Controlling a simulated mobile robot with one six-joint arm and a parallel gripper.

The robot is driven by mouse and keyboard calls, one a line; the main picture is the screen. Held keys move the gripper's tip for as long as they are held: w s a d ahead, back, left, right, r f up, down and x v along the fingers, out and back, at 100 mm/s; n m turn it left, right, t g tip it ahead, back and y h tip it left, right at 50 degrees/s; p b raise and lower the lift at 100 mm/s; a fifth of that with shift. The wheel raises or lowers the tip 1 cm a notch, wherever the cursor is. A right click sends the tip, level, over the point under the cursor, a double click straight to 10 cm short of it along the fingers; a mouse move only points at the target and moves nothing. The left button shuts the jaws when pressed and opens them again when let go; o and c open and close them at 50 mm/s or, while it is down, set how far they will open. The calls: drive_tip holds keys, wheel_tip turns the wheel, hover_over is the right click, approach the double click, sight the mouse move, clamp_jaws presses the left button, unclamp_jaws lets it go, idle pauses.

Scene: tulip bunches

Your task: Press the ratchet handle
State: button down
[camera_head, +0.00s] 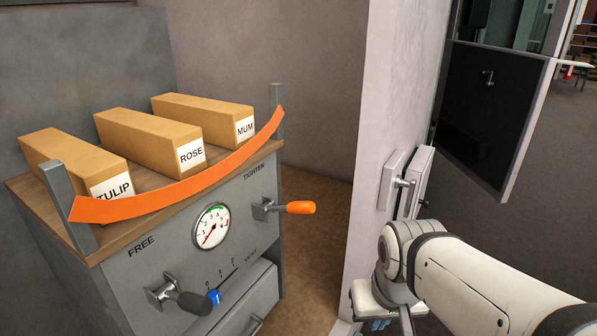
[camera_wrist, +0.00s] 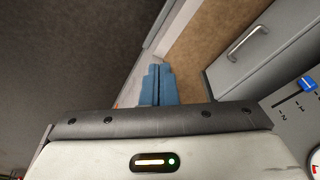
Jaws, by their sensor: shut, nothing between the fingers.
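A grey cabinet (camera_head: 180,262) stands at the left. Its front has an orange-gripped lever (camera_head: 298,208) under the label TIGHTEN and a black-gripped lever (camera_head: 192,302) under FREE. I cannot tell from the labels alone which is the ratchet handle. An orange strap (camera_head: 185,190) sags between two posts on top. A round gauge (camera_head: 212,226) sits between the levers. My gripper (camera_wrist: 158,70) has blue fingers, shut together and empty, in the wrist view. It is apart from both levers, which are out of that view. In the head view my arm is at the right; the fingers are not discernible.
Boxes labelled TULIP (camera_head: 75,165), ROSE (camera_head: 150,138) and MUM (camera_head: 203,117) stand behind the strap. A blue slider (camera_head: 214,296) and a drawer (camera_head: 250,310) are low on the cabinet. A pale wall end (camera_head: 385,90) stands between the cabinet and my arm.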

drive_tip(key=w+a+r+n+y+p, duration=0.2)
drive_tip(key=w+a+r+n, duration=0.2)
drive_tip(key=w+r, duration=0.7)
drive_tip(key=w+a+r+n+g+y+p, duration=0.1)
drive_tip(key=w+r+n, duration=0.5)
drive_tip(key=w+r, duration=0.6)
drive_tip(key=a+r+y+p, duration=0.1)
drive_tip(key=a+r+p, duration=0.1)
drive_tip(key=a, duration=0.1)
drive_tip(key=shift+w+y, duration=0.15)
drive_tip(key=shift+y, duration=0.25)
drive_tip(key=shift+a+f+p, duration=0.1)
drive_tip(key=shift+p, duration=0.2)
approach(287, 207)
drive_tip(key=shift+w+a+f+p, duration=0.1)
drive_tip(key=shift+w+a+p, duration=0.1)
drive_tip(key=shift+w+a, duration=0.25)
drive_tip(key=shift+w+a+p, duration=0.15)
drive_tip(key=shift+w+a, duration=0.15)
drive_tip(key=shift+w, duration=0.3)
drive_tip(key=shift+s+d+f, duration=0.2)
drive_tip(key=shift+s+f, duration=0.05)
drive_tip(key=shift+f, duration=0.25)
drive_tip(key=shift+s+d+f, duration=0.15)
drive_tip(key=shift+s+f, duration=0.1)
drive_tip(key=shift+f, duration=0.25)
drive_tip(key=shift+s+d+f, duration=0.1)
drive_tip(key=shift+s+f, duration=0.1)
drive_tip(key=shift+f, duration=0.4)
